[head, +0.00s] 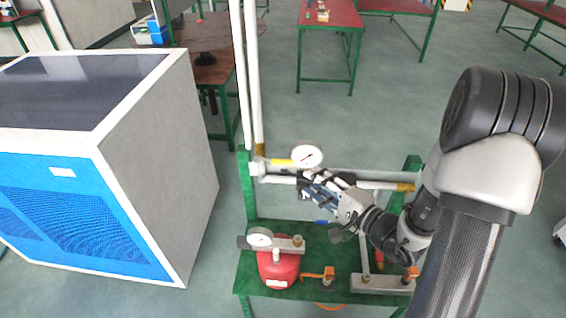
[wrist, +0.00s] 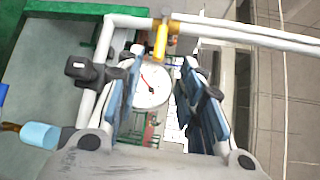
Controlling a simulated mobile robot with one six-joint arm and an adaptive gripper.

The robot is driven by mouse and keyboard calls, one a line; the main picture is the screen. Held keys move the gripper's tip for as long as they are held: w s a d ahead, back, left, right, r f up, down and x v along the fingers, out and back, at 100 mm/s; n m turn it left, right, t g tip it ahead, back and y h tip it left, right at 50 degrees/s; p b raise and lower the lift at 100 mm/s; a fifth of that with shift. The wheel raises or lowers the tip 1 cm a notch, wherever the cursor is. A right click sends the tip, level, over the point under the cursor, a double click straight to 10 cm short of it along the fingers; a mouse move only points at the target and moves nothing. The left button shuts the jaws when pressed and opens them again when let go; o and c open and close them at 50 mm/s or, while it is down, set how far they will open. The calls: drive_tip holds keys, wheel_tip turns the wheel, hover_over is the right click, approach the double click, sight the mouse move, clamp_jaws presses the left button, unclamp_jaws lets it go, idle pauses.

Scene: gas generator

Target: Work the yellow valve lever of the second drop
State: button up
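The yellow valve lever (head: 280,161) sticks out along the upper pipe on the green stand, just left of a round white gauge (head: 307,156). In the wrist view the lever (wrist: 160,40) shows beyond my fingertips, near the upper middle, with the gauge (wrist: 152,88) between the fingers. My gripper (head: 308,184) is beside the pipe, just below the gauge in the head view. In the wrist view its blue-padded fingers (wrist: 163,68) are spread apart, with nothing clamped between them. I cannot tell whether a finger touches the pipe or gauge.
A red tank (head: 278,268) with a second gauge (head: 260,238) sits on the green stand (head: 247,272) below. Orange levers (head: 328,273) are near its front. A large blue-fronted cabinet (head: 190,150) stands at left.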

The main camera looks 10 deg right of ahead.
sight(286, 164)
drive_tip(key=b+x, duration=0.1)
drive_tip(key=x, duration=1.2)
drive_tip(key=shift+w+a, duration=0.1)
drive_tip(key=shift+a, duration=0.1)
drive_tip(key=shift+c, duration=0.2)
clamp_jaws()
